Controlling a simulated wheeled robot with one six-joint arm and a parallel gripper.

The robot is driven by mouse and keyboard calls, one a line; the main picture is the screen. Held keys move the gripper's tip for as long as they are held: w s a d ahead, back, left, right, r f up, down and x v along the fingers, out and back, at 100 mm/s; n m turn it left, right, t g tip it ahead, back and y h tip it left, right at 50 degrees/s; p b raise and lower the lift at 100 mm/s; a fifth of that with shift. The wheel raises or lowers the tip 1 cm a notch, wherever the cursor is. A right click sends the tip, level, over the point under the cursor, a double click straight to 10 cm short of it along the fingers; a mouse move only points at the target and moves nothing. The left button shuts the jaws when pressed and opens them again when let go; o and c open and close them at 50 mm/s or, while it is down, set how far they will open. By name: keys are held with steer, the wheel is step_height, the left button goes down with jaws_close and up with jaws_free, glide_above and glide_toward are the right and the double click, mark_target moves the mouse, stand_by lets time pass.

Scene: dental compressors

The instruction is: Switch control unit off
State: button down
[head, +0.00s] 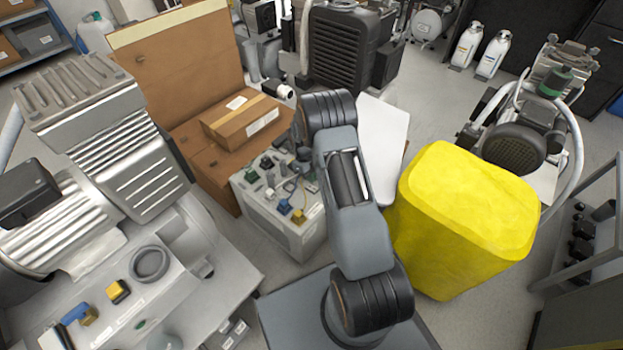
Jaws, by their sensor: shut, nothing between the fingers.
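A light grey box with switches and coloured connectors on top, which looks like the control unit (268,224), stands on the floor at the centre in the head view. Its top carries dark, green, blue and yellow parts. The position of its switch is too small to tell. My arm rises in front of it and covers its right side. My gripper cannot be made out; the end of my arm is hidden behind my own links.
A large silver compressor (105,170) fills the left. A yellow container (465,215) stands close on the right of my arm. Cardboard boxes (245,118) lie behind the grey box. A black finned unit (343,50) stands at the back, and another compressor (515,148) at the right.

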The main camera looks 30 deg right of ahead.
steer(key=w+p+v, duration=0.2)
steer(key=v, duration=0.8)
steer(key=shift+a+p, duration=0.3)
steer(key=shift+a, duration=0.15)
steer(key=shift+f, duration=0.1)
